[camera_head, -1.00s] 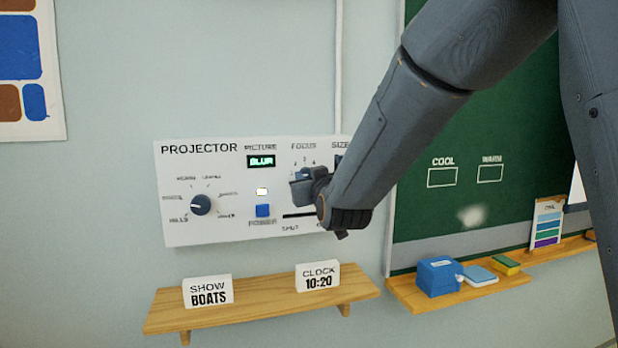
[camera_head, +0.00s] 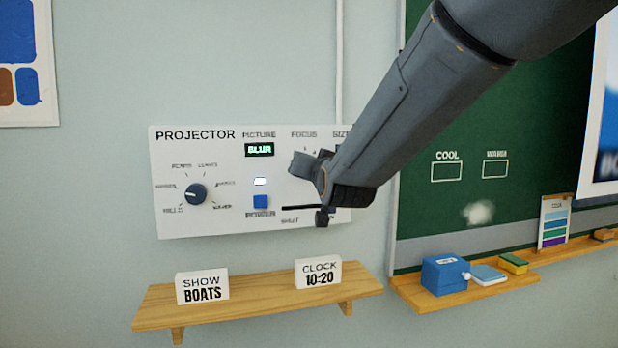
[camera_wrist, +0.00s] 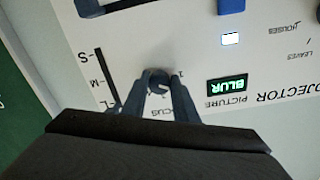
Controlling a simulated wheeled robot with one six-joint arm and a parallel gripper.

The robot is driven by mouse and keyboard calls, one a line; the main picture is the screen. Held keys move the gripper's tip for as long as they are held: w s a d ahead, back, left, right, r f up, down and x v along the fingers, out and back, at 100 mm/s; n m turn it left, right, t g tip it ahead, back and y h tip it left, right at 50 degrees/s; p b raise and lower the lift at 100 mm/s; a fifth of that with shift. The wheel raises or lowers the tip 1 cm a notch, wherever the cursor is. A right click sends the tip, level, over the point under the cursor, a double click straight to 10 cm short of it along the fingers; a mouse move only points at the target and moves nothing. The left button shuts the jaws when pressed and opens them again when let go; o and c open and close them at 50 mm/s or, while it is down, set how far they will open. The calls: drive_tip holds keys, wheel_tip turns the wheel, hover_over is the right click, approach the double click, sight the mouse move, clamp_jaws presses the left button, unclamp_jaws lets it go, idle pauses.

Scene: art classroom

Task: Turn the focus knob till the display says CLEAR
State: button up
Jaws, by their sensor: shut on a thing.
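The white projector panel (camera_head: 215,222) hangs on the wall. Its PICTURE display (camera_head: 259,149) reads BLUR in green; the wrist view shows the same word on the display (camera_wrist: 228,85). My gripper (camera_head: 300,164) is at the panel under the FOCUS label. In the wrist view its two fingers are on either side of the round focus knob (camera_wrist: 158,88), shut on it. In the head view my gripper hides the knob and most of its number marks.
A selector knob (camera_head: 195,194) and a blue power button (camera_head: 260,202) are left of my gripper. A dark slider slot (camera_head: 297,207) lies just below it. My arm covers the panel's right end. A wooden shelf (camera_head: 240,303) with two cards juts out below.

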drive_tip(key=shift+m+b, duration=1.4)
drive_tip(key=shift+b, duration=0.05)
drive_tip(key=o, duration=1.1)
drive_tip(key=shift+c, duration=0.2)
drive_tip(key=shift+s, duration=0.1)
drive_tip(key=b+v, duration=0.2)
drive_tip(key=v, duration=0.5)
drive_tip(key=shift+s, duration=0.25)
drive_tip(key=shift+d, duration=0.15)
